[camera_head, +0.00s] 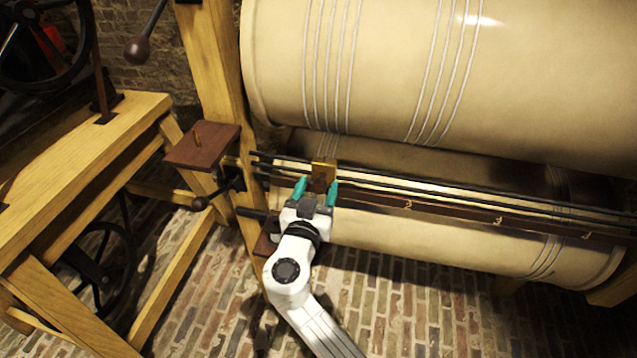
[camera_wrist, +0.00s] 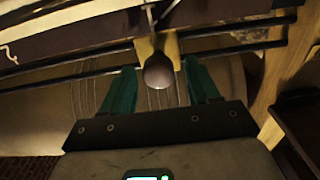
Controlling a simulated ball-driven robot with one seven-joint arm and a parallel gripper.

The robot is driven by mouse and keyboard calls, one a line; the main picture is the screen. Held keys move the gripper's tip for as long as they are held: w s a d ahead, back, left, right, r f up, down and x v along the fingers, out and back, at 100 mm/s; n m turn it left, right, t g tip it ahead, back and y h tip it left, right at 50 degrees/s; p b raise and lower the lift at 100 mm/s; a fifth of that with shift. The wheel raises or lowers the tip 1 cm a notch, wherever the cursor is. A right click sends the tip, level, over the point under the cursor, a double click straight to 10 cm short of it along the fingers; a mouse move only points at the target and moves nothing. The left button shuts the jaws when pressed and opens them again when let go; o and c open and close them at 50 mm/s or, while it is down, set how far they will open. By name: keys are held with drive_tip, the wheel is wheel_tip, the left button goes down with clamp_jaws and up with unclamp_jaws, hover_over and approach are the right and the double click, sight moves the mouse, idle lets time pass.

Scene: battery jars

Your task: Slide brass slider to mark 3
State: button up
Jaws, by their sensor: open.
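The brass slider (camera_head: 323,170) sits on dark rails near their left end in the head view. In the wrist view the slider (camera_wrist: 146,47) carries a round dark knob (camera_wrist: 158,72) facing the camera. My gripper (camera_head: 316,189) is open in front of the slider, with teal fingers. In the wrist view its fingers (camera_wrist: 160,88) stand on either side of the knob, with visible gaps. Three small marks, the left one (camera_head: 408,204), middle one (camera_head: 498,220) and right one (camera_head: 587,236), lie along a dark wooden strip right of the slider; their digits are too small to read.
A large cream drum (camera_head: 400,70) hangs above the rails, and a second cream roller (camera_head: 430,245) lies below. A wooden post (camera_head: 215,70) with a small brown shelf (camera_head: 203,146) stands left of the slider. The rails look clear to the right of the slider.

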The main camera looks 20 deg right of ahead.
drive_tip(key=shift+x, duration=0.85)
clamp_jaws()
